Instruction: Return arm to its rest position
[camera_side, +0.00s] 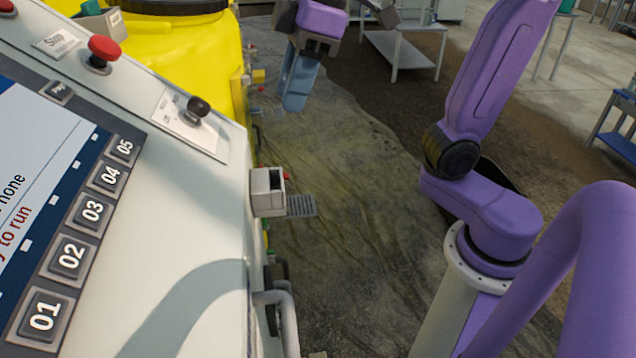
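My gripper (297,102) is at the top middle of the side view, pointing down, with blue-grey fingers below a purple and dark grey wrist. The fingers overlap from this angle, so I cannot tell whether they are open or shut. No object shows at the fingertips. The gripper hangs in front of the dark ground, to the right of the yellow tank (185,50), and appears apart from it. My purple arm stands on a pale column at the right; its upper part runs out of the top of the picture.
A white control panel (190,250) with numbered buttons 01 to 05, a red knob (103,48) and a black-tipped switch (197,107) fills the left. A small grey box (267,191) juts from its right edge. Grey tables (405,45) stand behind. Ground between panel and arm looks mostly clear.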

